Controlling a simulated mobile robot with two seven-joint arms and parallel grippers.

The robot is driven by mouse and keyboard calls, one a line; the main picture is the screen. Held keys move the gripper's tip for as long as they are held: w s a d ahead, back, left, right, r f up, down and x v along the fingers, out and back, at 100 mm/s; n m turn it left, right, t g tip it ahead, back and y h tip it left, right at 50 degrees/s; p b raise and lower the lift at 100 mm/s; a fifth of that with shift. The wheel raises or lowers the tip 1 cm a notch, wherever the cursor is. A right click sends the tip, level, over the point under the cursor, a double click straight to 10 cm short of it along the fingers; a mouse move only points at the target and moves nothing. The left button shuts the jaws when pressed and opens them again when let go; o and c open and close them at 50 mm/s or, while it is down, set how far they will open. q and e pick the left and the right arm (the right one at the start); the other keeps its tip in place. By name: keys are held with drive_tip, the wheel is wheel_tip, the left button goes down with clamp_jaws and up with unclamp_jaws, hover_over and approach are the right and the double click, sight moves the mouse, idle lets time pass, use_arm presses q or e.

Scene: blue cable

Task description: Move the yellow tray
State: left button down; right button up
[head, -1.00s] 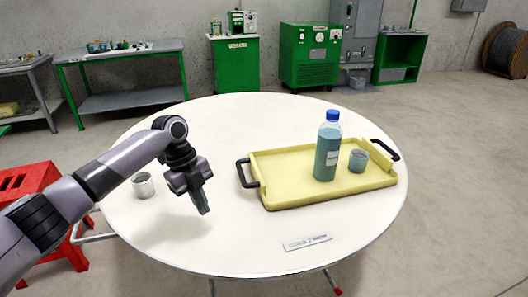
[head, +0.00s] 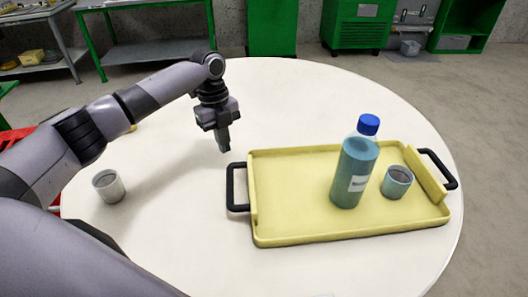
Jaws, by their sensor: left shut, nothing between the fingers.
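The yellow tray (head: 290,205) lies flat on the round white table, right of the middle in the head view. It has a black handle (head: 231,188) on its left end and another black handle (head: 448,168) on its right end. A bottle (head: 354,175) with a blue cap and teal content stands upright on the tray. A small cup (head: 397,182) stands on the tray to the right of the bottle. My left gripper (head: 224,148) is shut and empty. It points down above the table, beyond and slightly left of the left handle, apart from it. My right gripper is not in view.
The white table (head: 170,225) has free room left of the tray. A grey cup (head: 108,186) stands on its left side. A workbench (head: 140,50) and green cabinets (head: 358,22) stand behind the table. A red stool (head: 12,140) is partly hidden at the left.

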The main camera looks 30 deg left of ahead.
sight(251, 183)
use_arm(q)
drive_tip(key=s+d, duration=0.1)
drive_tip(key=d, duration=0.2)
drive_tip(key=s+d+p, duration=0.1)
drive_tip(key=s+d, duration=0.1)
drive_tip(key=d, duration=0.2)
drive_tip(key=s+d, duration=0.2)
drive_tip(key=d, duration=0.1)
drive_tip(key=shift+s+d+f+p, duration=0.1)
drive_tip(key=shift+s+d+p, duration=0.15)
drive_tip(key=shift+p, duration=0.05)
drive_tip(key=shift+f+p, duration=0.3)
drive_tip(key=shift+f, duration=0.35)
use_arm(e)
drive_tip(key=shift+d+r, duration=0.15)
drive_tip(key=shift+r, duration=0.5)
use_arm(q)
drive_tip(key=shift+f, duration=0.1)
drive_tip(key=shift+a, duration=0.1)
